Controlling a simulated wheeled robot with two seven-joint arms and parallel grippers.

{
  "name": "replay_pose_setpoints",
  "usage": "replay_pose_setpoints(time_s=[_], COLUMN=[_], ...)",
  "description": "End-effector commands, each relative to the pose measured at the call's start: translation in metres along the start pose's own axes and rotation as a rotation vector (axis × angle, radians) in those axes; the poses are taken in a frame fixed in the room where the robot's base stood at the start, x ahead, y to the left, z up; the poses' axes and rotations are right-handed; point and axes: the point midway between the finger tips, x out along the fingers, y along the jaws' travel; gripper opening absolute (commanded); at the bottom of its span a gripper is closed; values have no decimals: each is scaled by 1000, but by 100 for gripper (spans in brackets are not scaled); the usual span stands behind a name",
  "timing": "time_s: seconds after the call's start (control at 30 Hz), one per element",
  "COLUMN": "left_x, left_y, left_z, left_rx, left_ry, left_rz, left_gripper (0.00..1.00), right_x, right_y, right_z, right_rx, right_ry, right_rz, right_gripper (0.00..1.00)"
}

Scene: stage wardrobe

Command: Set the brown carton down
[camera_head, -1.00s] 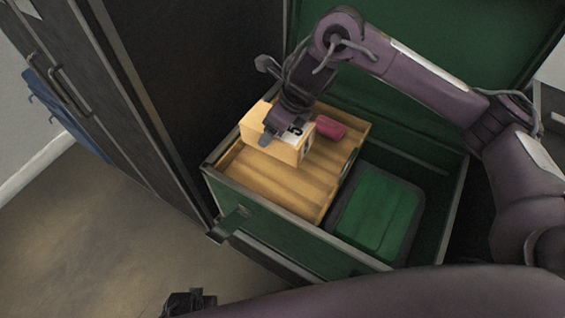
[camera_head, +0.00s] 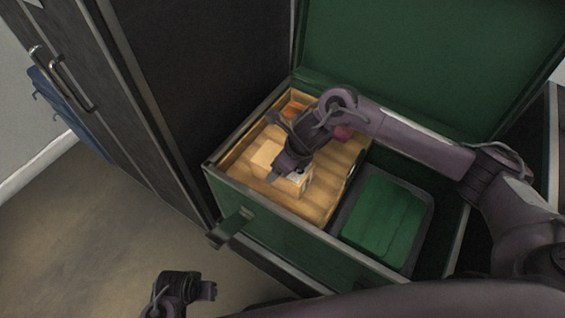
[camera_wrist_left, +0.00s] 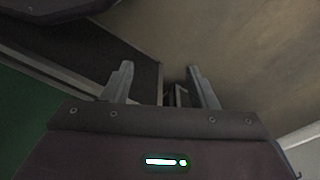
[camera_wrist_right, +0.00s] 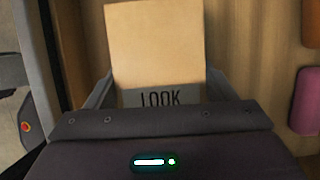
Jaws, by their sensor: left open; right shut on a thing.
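The brown carton (camera_head: 265,157) is in my right gripper (camera_head: 284,171), low inside the wooden tray (camera_head: 322,192) of the green trunk. In the right wrist view, the carton (camera_wrist_right: 155,45) sits between the fingers of my right gripper (camera_wrist_right: 158,88), with a grey band lettered "LOOK". I cannot tell whether its underside touches the tray floor; the gripper and arm hide part of it. My left gripper (camera_head: 207,290) is open and empty, outside the trunk at lower left. In the left wrist view, its fingers (camera_wrist_left: 160,80) are apart.
A magenta item (camera_wrist_right: 306,100) and an orange item (camera_wrist_right: 311,25) lie right of the carton in the right wrist view. The trunk's front wall (camera_head: 275,238) and a dark cabinet (camera_head: 70,60) stand close. Bare tray floor shows around the carton.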

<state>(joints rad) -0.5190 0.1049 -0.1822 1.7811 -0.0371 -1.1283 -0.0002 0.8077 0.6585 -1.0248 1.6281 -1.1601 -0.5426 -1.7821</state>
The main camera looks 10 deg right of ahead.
Motion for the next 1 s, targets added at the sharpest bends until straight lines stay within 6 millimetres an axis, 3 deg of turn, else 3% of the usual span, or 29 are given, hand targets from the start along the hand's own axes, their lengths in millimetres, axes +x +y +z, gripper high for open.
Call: replay_pose_setpoints(time_s=[0.27, 0.3, 0.47, 0.8, 0.87, 1.0], left_x=[-2, -3, -2, -4, -3, 17], left_y=[0, 0, 0, 0, 0, -3], left_z=[0, -1, 0, -1, -2, 6], left_rx=[1, 1, 1, 1, 0, -7], left_ry=[-1, 0, -1, 3, 8, 3], left_rz=[0, 1, 1, 0, 0, -4], left_gripper=[53, 53, 53, 53, 53, 53], right_x=[0, 0, 0, -2, -9, -35], right_y=[0, 0, 0, 0, -1, -1], right_z=[0, 0, 0, 1, 2, 2], right_rx=[0, 0, 0, 0, -1, -2], right_ry=[-2, 0, 0, 0, -2, -3], right_rz=[0, 1, 1, 0, -1, -2], right_gripper=[46, 80, 99, 99, 99, 99])
